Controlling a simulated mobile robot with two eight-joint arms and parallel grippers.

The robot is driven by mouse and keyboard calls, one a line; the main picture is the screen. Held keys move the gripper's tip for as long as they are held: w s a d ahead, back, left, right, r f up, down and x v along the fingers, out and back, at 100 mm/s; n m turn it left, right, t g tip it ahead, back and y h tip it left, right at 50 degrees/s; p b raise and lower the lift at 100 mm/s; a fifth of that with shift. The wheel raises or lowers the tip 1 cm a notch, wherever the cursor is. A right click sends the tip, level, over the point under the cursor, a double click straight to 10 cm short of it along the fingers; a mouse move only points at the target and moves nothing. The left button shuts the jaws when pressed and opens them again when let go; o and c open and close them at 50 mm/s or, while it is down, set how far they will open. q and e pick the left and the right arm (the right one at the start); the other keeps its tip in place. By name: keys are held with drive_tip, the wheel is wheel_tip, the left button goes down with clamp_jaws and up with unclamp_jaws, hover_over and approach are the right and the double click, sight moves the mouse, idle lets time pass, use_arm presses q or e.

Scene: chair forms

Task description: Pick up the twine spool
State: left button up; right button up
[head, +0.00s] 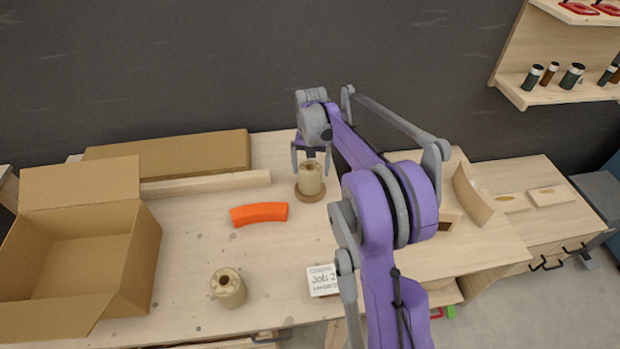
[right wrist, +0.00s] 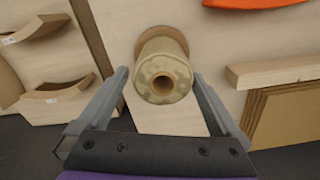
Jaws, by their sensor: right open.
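A beige twine spool (head: 311,179) with a hole in its top stands upright on a round brown disc (head: 310,194) towards the back of the table. It also shows in the right wrist view (right wrist: 162,74), top facing the camera. My right gripper (head: 310,168) is open just over this spool. In the right wrist view its fingers lie on either side of the spool, with gaps showing. A second, similar beige spool-like object (head: 228,288) stands near the front edge. My left gripper is not in view.
An orange curved piece (head: 259,214) lies left of the spool. An open cardboard box (head: 136,262) stands at the left, with a wooden bar (head: 207,183) behind. A printed card (head: 323,281) lies near the front. Curved wooden pieces (head: 471,195) are at the right.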

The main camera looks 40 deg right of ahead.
wheel_tip(320, 180, down, 5)
drive_tip(key=shift+a+f, duration=0.1)
drive_tip(key=shift+a, duration=0.05)
drive_tip(key=c, duration=1.2)
